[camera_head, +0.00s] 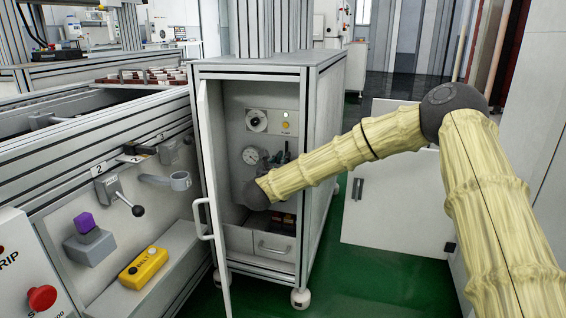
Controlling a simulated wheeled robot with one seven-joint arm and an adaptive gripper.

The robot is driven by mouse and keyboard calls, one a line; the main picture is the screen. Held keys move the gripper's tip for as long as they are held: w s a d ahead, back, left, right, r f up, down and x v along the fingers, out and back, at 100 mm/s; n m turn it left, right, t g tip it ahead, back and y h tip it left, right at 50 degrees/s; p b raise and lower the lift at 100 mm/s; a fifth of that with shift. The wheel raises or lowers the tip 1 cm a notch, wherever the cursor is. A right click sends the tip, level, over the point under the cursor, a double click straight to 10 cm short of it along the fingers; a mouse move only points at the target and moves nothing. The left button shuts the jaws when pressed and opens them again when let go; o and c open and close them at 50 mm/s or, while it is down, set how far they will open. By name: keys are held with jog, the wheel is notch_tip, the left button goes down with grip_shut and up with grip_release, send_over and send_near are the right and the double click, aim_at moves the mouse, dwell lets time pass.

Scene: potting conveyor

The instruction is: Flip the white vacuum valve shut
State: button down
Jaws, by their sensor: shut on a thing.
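My arm reaches into the open cabinet (318,120), and its dark wrist is low inside the opening. My gripper (281,158) is small and dark, in front of the back panel, just right of a round pressure gauge (251,156). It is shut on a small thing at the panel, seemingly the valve. The white vacuum valve itself cannot be clearly made out; the gripper and arm cover that spot. The valve's angle cannot be told.
The cabinet's narrow door (210,200) stands open at left; a white panel (397,205) stands at right. A round dial (257,121) and indicator lamps are above the gripper. A drawer (274,246) is below. The conveyor bench (75,160) carries a black-knobbed lever (125,197).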

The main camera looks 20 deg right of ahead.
jog(key=shift+r+n+p, duration=0.1)
jog(key=shift+n+p, duration=0.2)
jog(key=shift+p, duration=0.2)
jog(key=shift+w+a+r+n+p, duration=0.2)
jog(key=shift+n+p, duration=0.3)
jog(key=shift+p, duration=0.35)
jog(key=shift+w+a+f+n+p, duration=0.15)
jog(key=shift+a+n+p, duration=0.15)
jog(key=shift+n+p, duration=0.6)
notch_tip(320, 180, down, 5)
jog(key=w+a+n+p, duration=0.1)
jog(key=a+n+p, duration=0.1)
jog(key=n+p, duration=1.2)
jog(key=shift+w+a+n+p, duration=0.3)
jog(key=shift+w+a+p, duration=0.05)
jog(key=shift+w+a, duration=0.05)
jog(key=shift+f, duration=0.1)
jog(key=c, duration=1.5)
grip_release()
jog(key=shift+o, duration=0.2)
